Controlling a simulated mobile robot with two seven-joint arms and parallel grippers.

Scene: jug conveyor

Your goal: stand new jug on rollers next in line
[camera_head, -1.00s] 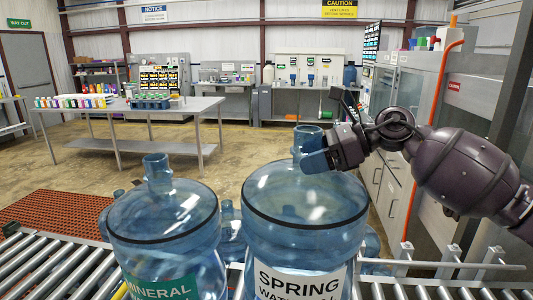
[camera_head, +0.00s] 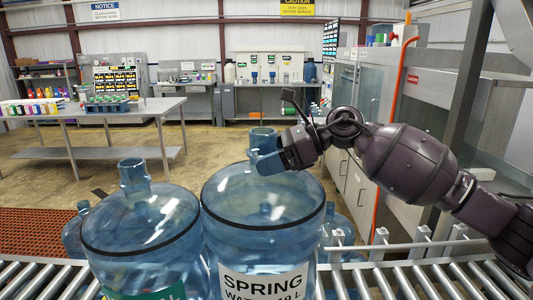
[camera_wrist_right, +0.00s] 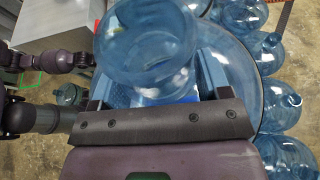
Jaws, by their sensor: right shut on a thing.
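The spring water jug (camera_head: 262,245) is clear blue with a black ring and a white label. It appears upright in the head view; its base is out of frame. My right gripper (camera_head: 268,158) is shut on its neck, which fills the middle of the right wrist view (camera_wrist_right: 150,45). Just left of it, very close or touching, stands the mineral water jug (camera_head: 140,235) with a green label. Rollers (camera_head: 415,280) show on both sides of the jugs. A purple arm (camera_wrist_right: 40,58) at the left of the wrist view may be my left one; its jaws are unclear.
Other blue jugs show behind, at left (camera_head: 74,236) and right (camera_head: 340,226); several line the wrist view's right side (camera_wrist_right: 282,100). A metal rail (camera_head: 410,246) runs behind the rollers. Rollers right of the spring water jug are clear. A workbench (camera_head: 90,112) stands farther back.

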